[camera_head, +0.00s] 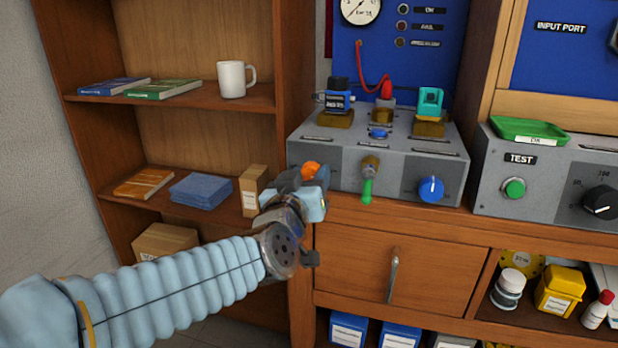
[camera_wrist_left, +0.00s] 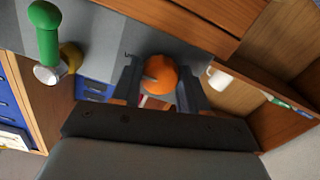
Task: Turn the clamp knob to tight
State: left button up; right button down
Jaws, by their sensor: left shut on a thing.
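The clamp knob is most likely the orange knob (camera_head: 311,170) at the front left of the grey testbench box (camera_head: 330,152). My left gripper (camera_head: 314,182) is at that knob, in front of the box. In the left wrist view the orange knob (camera_wrist_left: 160,74) sits between the two dark fingers of my left gripper (camera_wrist_left: 158,88), which are shut on it. The knob's marking is mostly hidden by the gripper. My right gripper is in neither view.
A green-handled lever (camera_head: 367,188) and a blue dial (camera_head: 431,189) are on the box front, right of my gripper. The lever also shows in the left wrist view (camera_wrist_left: 45,35). Shelves (camera_head: 200,100) with a mug (camera_head: 232,80) stand left.

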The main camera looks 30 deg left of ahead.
pick_arm(q)
jog(key=shift+f+m, duration=0.15)
jog(key=shift+m, duration=0.15)
jog(key=o, duration=1.1)
jog(key=shift+c, duration=0.2)
jog(key=b+v, duration=0.1)
jog(key=v, duration=1.3)
jog(key=shift+b, duration=0.35)
